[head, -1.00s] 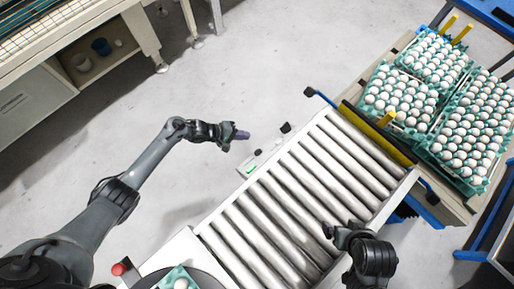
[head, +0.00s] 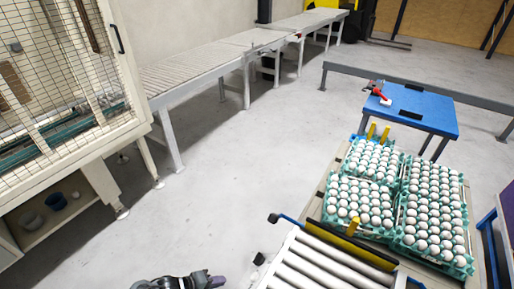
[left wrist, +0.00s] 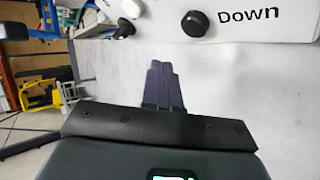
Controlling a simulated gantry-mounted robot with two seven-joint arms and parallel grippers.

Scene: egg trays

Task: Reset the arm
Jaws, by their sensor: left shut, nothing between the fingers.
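My left gripper (head: 207,281) shows at the bottom edge of the head view, over the floor to the left of the roller conveyor (head: 310,268). In the left wrist view its two dark fingers (left wrist: 163,86) lie side by side, shut and empty. A white control panel marked "Down" (left wrist: 275,18) with a black knob (left wrist: 194,23) is at the top of that view, apart from the fingers. My right gripper is outside both current views.
Teal trays of white eggs (head: 410,262) are stacked on a pallet beyond the conveyor's end. A blue table (head: 425,108) stands behind them. A caged machine (head: 75,100) is at left, with a long conveyor (head: 215,62) behind. The floor between is clear.

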